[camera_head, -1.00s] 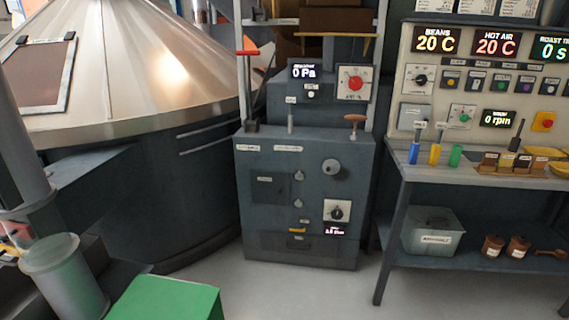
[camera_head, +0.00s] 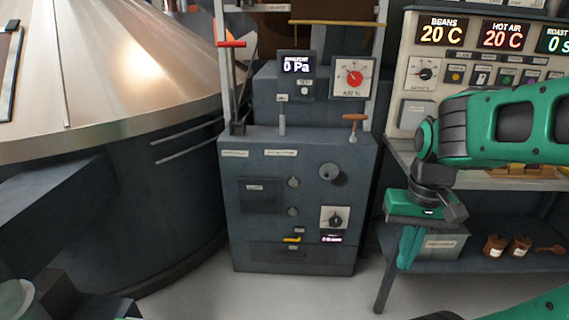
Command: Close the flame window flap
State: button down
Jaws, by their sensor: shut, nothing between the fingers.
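The grey burner cabinet (camera_head: 295,225) stands in the middle. Its front has a dark square labelled panel (camera_head: 260,195) at the left and a round window-like fitting (camera_head: 329,172) at upper right. Labels are too small to read, so I cannot tell for sure which part is the flame window flap, or whether it is open. My gripper (camera_head: 405,262) points down to the right of the cabinet, apart from it, in front of the bench's lower shelf. Its green fingers are shut and empty.
A large metal cone vessel (camera_head: 110,80) fills the left. The control bench (camera_head: 385,240) with a grey bin (camera_head: 445,243) and brown pots stands at right. A wooden-handled lever (camera_head: 354,122) and a red lever (camera_head: 231,43) rise at the cabinet. The floor before the cabinet is clear.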

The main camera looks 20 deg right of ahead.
aim_at(328, 172)
jog(key=z, duration=0.15)
jog(key=i, duration=1.15)
jog(key=z, duration=0.35)
